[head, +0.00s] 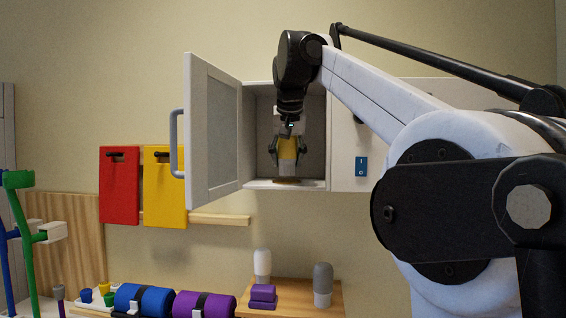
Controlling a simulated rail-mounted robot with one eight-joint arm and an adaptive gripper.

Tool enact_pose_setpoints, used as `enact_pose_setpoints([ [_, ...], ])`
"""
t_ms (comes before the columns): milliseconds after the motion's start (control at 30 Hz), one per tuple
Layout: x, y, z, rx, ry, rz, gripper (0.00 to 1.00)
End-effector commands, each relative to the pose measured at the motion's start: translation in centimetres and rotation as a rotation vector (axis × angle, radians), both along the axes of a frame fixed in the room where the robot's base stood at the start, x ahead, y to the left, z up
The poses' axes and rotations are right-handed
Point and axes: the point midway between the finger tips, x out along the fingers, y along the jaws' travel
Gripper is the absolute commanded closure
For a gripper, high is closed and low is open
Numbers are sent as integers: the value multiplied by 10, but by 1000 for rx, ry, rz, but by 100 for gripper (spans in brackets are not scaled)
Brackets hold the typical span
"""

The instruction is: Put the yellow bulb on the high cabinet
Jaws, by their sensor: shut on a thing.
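The yellow bulb (287,147) is in the opening of the high cabinet (285,186), upright, with its pale lower part downward. My gripper (288,150) points down and is shut on the bulb, one finger on each side. A flat brown disc (286,180) lies on the cabinet floor right under the bulb. I cannot tell whether the bulb touches the disc. The cabinet's left door (214,130) stands open toward me.
The closed right part of the cabinet (344,150) carries a blue label (361,166). Red (119,186) and yellow (164,190) boards hang at left. Below are a white-topped bulb (262,263), a grey bulb (323,284), purple blocks (263,295) and blue (142,300) and purple (204,304) rolls.

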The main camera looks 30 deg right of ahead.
Motion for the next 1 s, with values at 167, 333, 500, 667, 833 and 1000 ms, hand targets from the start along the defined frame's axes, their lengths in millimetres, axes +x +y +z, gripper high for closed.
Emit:
enact_pose_setpoints([
  [167,20,-9,2,0,0,-1,96],
  [333,19,-9,-13,0,0,0,96],
  [500,19,-9,-15,0,0,0,96],
  [667,19,-9,-16,0,0,0,96],
  [833,19,-9,-19,0,0,0,56],
  [1000,19,-9,-19,0,0,0,42],
])
